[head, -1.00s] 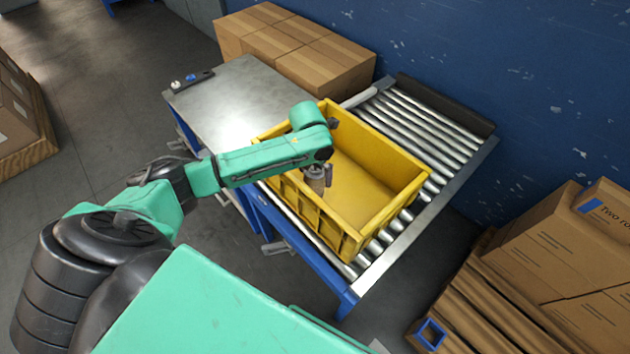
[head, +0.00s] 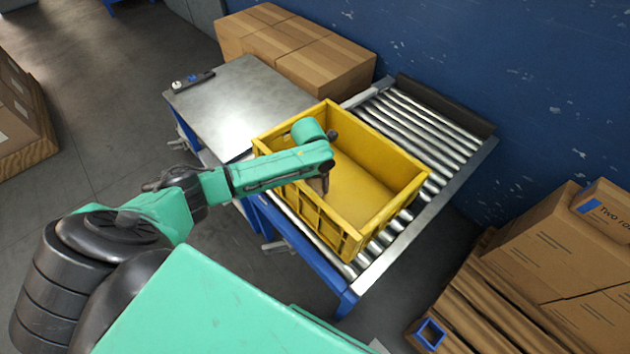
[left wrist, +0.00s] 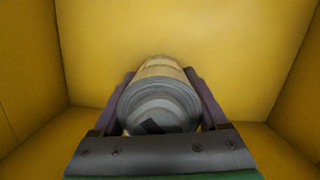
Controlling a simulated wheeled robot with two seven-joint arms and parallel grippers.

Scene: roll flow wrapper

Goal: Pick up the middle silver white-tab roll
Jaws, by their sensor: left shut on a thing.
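My left gripper (head: 322,186) reaches down inside the yellow crate (head: 395,215), near its left side. It is mostly hidden behind my own arm in the head view. In the left wrist view my left gripper (left wrist: 159,76) has one finger on each side of a roll (left wrist: 158,103) and is shut on it. The roll has a silver-grey end with a dark patch, and a tan part beyond it. No white tab can be made out. The crate floor (left wrist: 100,45) shows bare around the roll. My right gripper is not in view.
The crate stands on a roller conveyor (head: 430,130) with a blue frame. Cardboard boxes (head: 295,45) stand behind, and more boxes (head: 560,245) are at the right.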

